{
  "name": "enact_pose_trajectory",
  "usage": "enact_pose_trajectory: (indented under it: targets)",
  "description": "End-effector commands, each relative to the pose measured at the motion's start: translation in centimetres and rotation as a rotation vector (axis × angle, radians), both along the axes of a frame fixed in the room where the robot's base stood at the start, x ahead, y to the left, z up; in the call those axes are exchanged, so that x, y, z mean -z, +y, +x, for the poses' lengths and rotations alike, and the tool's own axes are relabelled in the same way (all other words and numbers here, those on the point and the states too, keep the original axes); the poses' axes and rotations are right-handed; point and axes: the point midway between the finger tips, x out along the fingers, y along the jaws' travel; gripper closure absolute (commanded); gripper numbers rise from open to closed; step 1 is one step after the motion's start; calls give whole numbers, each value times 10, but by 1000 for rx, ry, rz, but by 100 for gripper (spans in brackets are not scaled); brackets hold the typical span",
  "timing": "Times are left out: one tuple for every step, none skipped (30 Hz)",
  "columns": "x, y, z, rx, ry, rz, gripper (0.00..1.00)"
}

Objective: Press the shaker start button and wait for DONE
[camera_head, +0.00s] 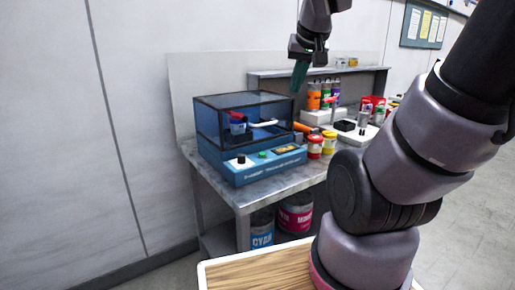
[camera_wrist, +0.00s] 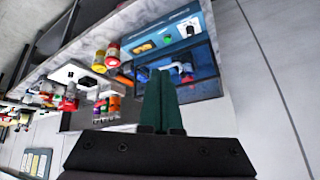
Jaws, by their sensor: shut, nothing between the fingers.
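The shaker (camera_head: 226,172) is a blue box with a dark see-through lid, standing on the metal bench. Its sloped front panel has a black knob (camera_head: 241,159), a small green button (camera_head: 262,155) and an amber-lit display (camera_head: 286,149) whose text is too small to read. A blue and red can shows inside under the lid. In the wrist view the shaker (camera_wrist: 205,55) lies beyond my fingertips, with the green button (camera_wrist: 167,40) and display (camera_wrist: 145,48) in sight. My gripper (camera_head: 298,88) has green fingers, pressed together and empty, above the shaker's right side and apart from it. Its fingers also show in the wrist view (camera_wrist: 158,75).
Yellow and red cans (camera_head: 328,142) stand just right of the shaker on the bench (camera_head: 255,193). Bottles (camera_head: 314,98) and a small scale-like device (camera_head: 356,130) are farther right. Large paint tins (camera_head: 262,230) sit below. A wooden-topped surface (camera_head: 255,272) is in front.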

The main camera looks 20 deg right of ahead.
Motion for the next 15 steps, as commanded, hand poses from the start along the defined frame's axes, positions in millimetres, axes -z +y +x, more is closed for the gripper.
enact_pose_trajectory:
  targets:
    - [11, -9, 16, -5, 14, -51, 100]
    - [16, -14, 25, -14, 14, -82, 100]
    - [23, -20, 37, -29, 16, -119, 100]
    - [28, -23, 46, -41, 17, -143, 100]
    - [34, -27, 54, -56, 19, -168, 100]
    - [42, -32, 66, -78, 18, -195, 100]
    - [48, -34, 74, -95, 18, -213, 100]
    - [54, -37, 82, -114, 19, -229, 100]
    - [63, -40, 92, -141, 20, -247, 100]
    - [70, -41, 100, -162, 17, -257, 100]
    - [77, -43, 107, -184, 16, -266, 100]
    - [86, -44, 117, -215, 12, -274, 100]
    - [94, -45, 124, -238, 8, -277, 100]
    - [101, -45, 130, -264, 3, -277, 100]
    - [111, -44, 139, -297, -4, -276, 100]
